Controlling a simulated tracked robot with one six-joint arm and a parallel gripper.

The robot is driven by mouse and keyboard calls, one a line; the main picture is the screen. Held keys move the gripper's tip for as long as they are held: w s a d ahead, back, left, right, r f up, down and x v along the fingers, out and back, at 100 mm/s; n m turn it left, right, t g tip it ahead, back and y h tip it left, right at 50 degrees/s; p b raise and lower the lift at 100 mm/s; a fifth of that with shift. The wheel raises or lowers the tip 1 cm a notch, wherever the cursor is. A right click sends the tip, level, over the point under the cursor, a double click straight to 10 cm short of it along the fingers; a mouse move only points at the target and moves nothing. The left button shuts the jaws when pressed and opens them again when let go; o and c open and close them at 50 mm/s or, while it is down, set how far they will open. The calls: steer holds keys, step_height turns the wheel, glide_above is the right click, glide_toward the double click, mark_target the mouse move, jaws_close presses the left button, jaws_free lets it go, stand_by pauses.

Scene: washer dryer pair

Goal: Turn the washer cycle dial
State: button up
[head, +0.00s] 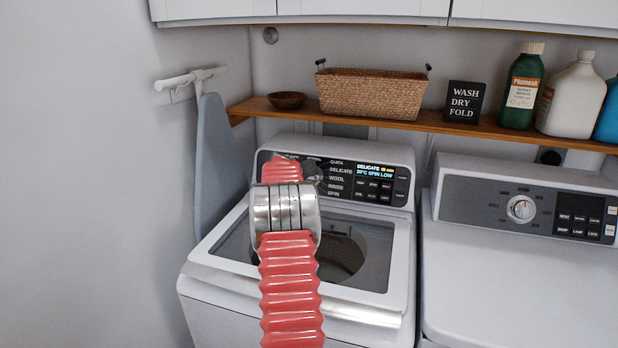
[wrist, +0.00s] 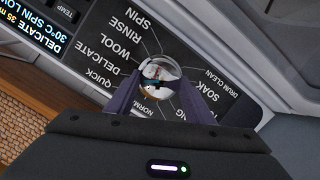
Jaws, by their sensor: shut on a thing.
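The washer (head: 300,290) stands on the left, with a dark control panel at its back (head: 400,190). Its round chrome cycle dial (wrist: 160,70) sits among the cycle labels in the wrist view, including QUICK, DELICATE, WOOL, RINSE, SPIN and SOAK. My gripper (wrist: 160,82) has one finger on each side of the dial and is shut on it. In the head view my arm covers most of the dial and the gripper. The washer's display (head: 375,171) reads DELICATE and SPIN LOW; it is partly in the wrist view too.
A dryer (head: 520,280) with its own knob (head: 521,208) stands close on the right. A wooden shelf (head: 440,124) above holds a wicker basket (head: 370,95), a sign and bottles. An ironing board (head: 215,160) leans at the left wall.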

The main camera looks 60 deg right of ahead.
steer(key=m, duration=0.1)
steer(key=m+t, duration=0.1)
steer(key=m, duration=0.1)
steer(key=f+m, duration=0.1)
steer(key=shift+s+m+t, duration=0.3)
steer(key=shift+m+t, duration=0.6)
steer(key=shift+m, duration=1.1)
steer(key=shift+m+t, duration=0.4)
steer(key=shift+m, duration=0.3)
steer(key=o, duration=1)
steer(key=shift+r, duration=0.2)
steer(key=shift+o, duration=0.2)
steer(key=shift+a+r, duration=0.1)
steer(key=shift+r, duration=0.1)
